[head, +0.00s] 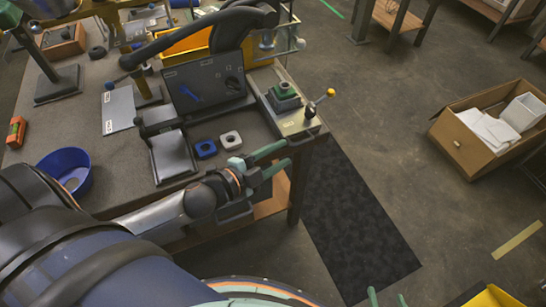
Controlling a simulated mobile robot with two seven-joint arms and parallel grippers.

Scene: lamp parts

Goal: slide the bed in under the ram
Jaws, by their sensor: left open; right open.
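The bed appears to be a pale metal slide (298,124) at the right edge of the workbench. It carries a stepped green and grey block (284,95) and a lever with a yellow ball knob (330,92). My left gripper (286,155) is open and empty at the bench's front right corner, nearer than the slide and apart from the knob. My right gripper (387,298) shows only its open fingertips at the bottom edge.
On the bench (115,165) are a dark tilted panel (205,85), a blue square nut (205,149), a pale square nut (230,140) and a blue bowl (66,170). A cardboard box (462,145) stands at right.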

